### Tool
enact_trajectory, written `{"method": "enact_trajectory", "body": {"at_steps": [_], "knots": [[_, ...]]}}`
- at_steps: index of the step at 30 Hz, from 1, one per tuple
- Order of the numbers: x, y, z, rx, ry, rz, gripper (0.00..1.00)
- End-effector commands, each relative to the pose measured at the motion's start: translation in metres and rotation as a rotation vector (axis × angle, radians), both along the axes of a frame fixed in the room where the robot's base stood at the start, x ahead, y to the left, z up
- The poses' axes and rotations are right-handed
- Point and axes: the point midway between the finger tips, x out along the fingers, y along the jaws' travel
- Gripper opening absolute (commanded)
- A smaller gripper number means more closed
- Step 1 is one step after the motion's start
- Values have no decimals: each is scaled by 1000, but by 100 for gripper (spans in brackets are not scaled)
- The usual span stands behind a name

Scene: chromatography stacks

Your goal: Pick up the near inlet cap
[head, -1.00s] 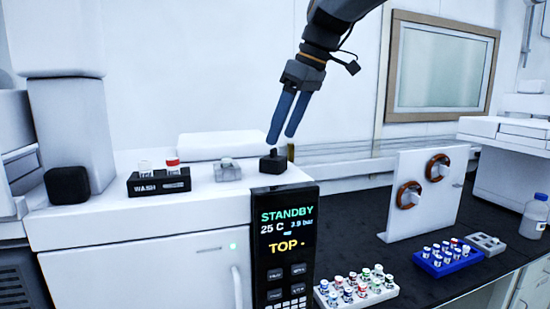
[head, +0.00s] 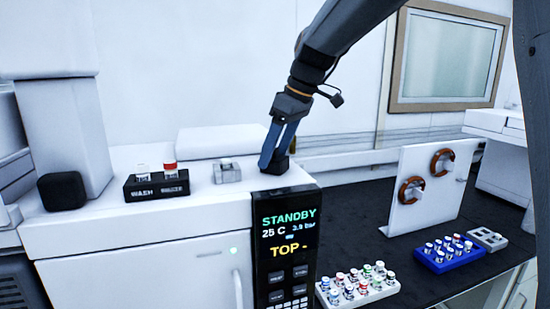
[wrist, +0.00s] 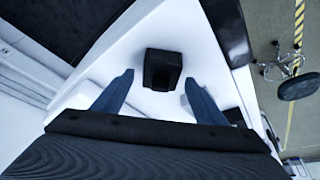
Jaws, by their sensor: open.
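A black, block-shaped inlet cap (head: 277,166) stands on the white instrument top, just behind the display panel. In the wrist view the cap (wrist: 163,69) shows as a dark block with a smaller raised part. My gripper (head: 274,160) is open and points down over the cap, partly hiding it in the head view. In the wrist view the fingers of my gripper (wrist: 158,77) lie one on each side of the cap, with a gap on both sides. Whether the fingertips reach down beside the cap is hard to tell.
A small grey block (head: 227,172) and a black WASH rack (head: 157,187) with vials stand left of the cap. A black cube (head: 62,191) sits farther left. The display panel (head: 287,240) rises in front. Vial trays and a white upright panel (head: 405,218) stand on the right.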

Motion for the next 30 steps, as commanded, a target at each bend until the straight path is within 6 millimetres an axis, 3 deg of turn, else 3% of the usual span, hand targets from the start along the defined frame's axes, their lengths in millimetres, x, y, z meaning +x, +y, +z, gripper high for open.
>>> {"method": "enact_trajectory", "body": {"at_steps": [7,15,24,30], "knots": [[0,2,-2,1,-1,2,66],[0,2,-2,1,-1,2,22],[1,2,2,1,-2,1,22],[2,2,30,1,-6,3,22]]}}
